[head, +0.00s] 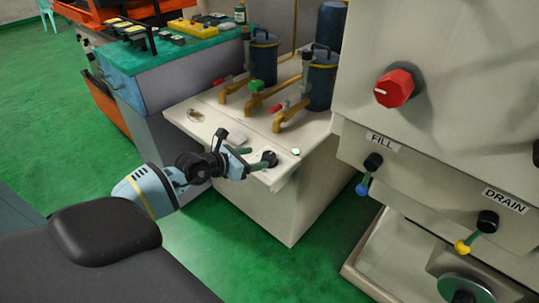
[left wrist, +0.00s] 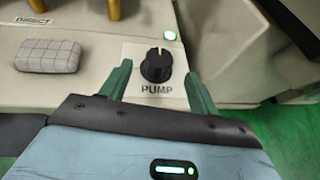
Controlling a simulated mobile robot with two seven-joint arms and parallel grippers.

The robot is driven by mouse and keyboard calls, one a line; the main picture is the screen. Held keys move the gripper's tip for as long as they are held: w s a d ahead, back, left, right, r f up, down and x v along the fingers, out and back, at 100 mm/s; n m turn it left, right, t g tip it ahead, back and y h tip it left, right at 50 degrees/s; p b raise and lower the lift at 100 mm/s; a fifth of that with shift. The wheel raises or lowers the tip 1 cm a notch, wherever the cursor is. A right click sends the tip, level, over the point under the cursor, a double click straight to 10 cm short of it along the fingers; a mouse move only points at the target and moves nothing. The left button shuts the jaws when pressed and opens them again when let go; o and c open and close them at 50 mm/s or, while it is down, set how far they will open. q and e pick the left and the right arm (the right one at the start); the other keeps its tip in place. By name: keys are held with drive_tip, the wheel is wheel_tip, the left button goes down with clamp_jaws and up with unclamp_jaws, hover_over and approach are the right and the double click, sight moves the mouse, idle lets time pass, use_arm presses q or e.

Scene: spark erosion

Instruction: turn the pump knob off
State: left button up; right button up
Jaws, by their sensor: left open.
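The pump knob (left wrist: 156,66) is black and sits on a pale plate marked PUMP (left wrist: 157,89) in the left wrist view. Its pointer mark is at the top. In the head view the knob (head: 269,158) shows as a small dark shape at the front of the cream bench. My left gripper (left wrist: 157,85) is open, with one green finger on each side of the knob, apparently not touching it. It also shows in the head view (head: 262,164), close to the knob. A lit green indicator (left wrist: 169,36) is just behind the knob. My right gripper is not in view.
A grey checked pad (left wrist: 48,56) lies left of the knob. Brass taps (head: 290,115) and blue canisters (head: 320,84) stand farther back on the bench. A cream machine with a red knob (head: 394,88) and FILL and DRAIN levers (head: 363,187) is at the right.

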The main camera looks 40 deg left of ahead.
sight(268, 156)
use_arm(q)
drive_tip(key=b+x, duration=0.1)
drive_tip(key=x, duration=0.5)
drive_tip(key=shift+w+d+f+b, duration=0.1)
drive_tip(key=shift+f+b, duration=0.1)
drive_tip(key=shift+b, duration=0.2)
drive_tip(key=shift+w+d+f, duration=0.1)
drive_tip(key=shift+w, duration=0.35)
drive_tip(key=shift+c, duration=0.2)
drive_tip(key=c, duration=0.9)
